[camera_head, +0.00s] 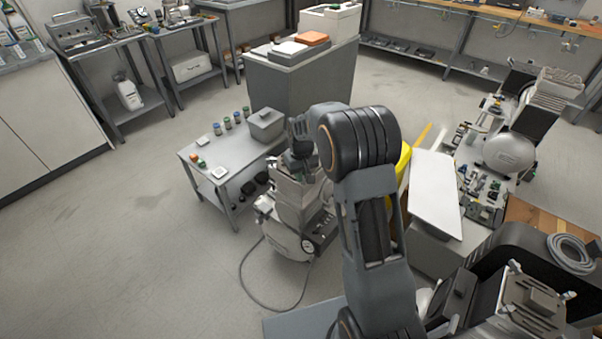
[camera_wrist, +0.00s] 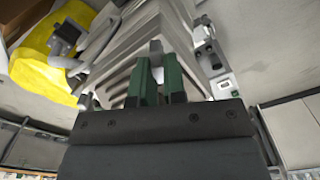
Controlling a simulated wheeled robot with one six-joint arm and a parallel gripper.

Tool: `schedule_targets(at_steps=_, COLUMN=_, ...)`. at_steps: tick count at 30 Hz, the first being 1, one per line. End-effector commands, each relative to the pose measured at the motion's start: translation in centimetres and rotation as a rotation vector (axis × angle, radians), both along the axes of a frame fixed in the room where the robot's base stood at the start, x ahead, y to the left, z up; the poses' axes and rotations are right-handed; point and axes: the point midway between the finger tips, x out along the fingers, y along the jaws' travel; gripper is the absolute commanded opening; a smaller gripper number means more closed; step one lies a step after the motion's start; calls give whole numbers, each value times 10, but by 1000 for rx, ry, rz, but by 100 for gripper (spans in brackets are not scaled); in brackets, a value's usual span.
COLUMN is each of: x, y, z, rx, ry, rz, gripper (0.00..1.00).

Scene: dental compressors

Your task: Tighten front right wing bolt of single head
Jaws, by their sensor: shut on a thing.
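The single head compressor (camera_head: 285,236) stands on the floor beside the low grey side table, light grey with a finned block on top. In the wrist view its ribbed grey head (camera_wrist: 118,62) fills the middle. My gripper (camera_wrist: 157,62) has green fingers close together at this head, with a small grey piece, apparently the wing bolt (camera_wrist: 156,46), at their tips. The fingers are shut on it, and they hide most of it. Its thread and seat cannot be made out. In the head view my arm's end is over the compressor's top and the fingertips are hard to see.
A low side table (camera_head: 213,178) with jars and a grey box stands left of the compressor. A yellow object (camera_wrist: 45,60) lies close to the head. A white panel (camera_head: 434,195) is to the right. A hose (camera_head: 270,300) curves over the floor, which is clear at left.

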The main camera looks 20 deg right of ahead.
Motion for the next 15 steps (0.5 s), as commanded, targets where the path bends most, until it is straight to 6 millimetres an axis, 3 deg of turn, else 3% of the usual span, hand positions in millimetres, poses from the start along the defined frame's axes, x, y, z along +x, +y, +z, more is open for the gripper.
schedule_targets(at_steps=15, x=0, y=-2, z=1, rx=0, ry=-1, rz=-289, gripper=0)
